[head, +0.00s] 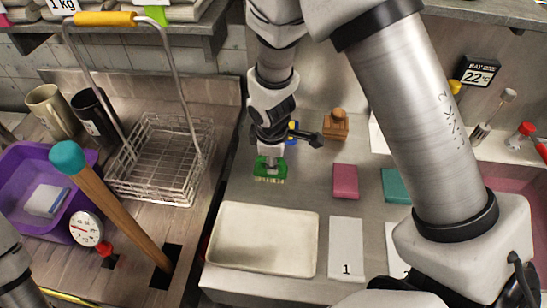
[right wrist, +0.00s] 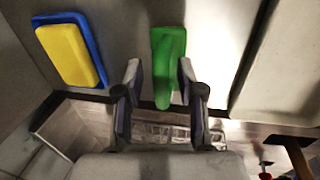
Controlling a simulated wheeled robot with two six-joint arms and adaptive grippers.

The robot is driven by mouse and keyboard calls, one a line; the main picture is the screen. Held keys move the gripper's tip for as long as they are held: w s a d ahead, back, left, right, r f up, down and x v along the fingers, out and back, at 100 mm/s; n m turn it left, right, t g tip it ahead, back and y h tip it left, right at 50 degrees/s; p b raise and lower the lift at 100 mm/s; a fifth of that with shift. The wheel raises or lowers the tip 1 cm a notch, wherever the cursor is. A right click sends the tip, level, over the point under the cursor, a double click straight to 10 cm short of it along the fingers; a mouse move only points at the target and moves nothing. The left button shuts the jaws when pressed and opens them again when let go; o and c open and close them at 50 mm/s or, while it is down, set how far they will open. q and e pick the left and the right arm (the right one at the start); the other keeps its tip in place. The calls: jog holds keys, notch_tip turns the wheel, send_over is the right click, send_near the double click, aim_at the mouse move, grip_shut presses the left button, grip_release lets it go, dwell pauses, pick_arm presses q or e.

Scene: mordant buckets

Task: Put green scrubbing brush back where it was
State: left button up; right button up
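The green scrubbing brush (head: 270,170) sits bristles down on the grey worktop, just behind the cream tray. My right gripper (head: 268,153) points down at it from above. In the right wrist view the brush's green handle (right wrist: 167,65) lies between the two fingers of my right gripper (right wrist: 160,82). The fingers are apart, with a gap visible beside the handle, so they are around it and not clamped on it. The underside of the brush is hidden in the wrist view. My left gripper is outside both views.
The cream tray (head: 262,240) is in front of the brush. A yellow and blue block (right wrist: 70,50) lies nearby. A wire basket (head: 155,165) and purple tub (head: 40,200) stand left. Pink (head: 345,181) and teal (head: 396,186) blocks and a brown wooden object (head: 336,125) are right.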

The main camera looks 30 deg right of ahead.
jog(key=shift+s+a+r, duration=0.1)
jog(key=shift+s+r, duration=0.05)
jog(key=shift+s, duration=0.1)
jog(key=shift+w+r+p, duration=0.1)
jog(key=shift+r+p, duration=0.2)
jog(key=shift+r, duration=0.15)
notch_tip(320, 180, up, 11)
jog(key=s+a+p, duration=0.1)
jog(key=shift+s+a+f, duration=0.15)
jog(key=shift+s+a, duration=0.05)
jog(key=shift+s, duration=0.15)
jog(key=shift+s, duration=0.1)
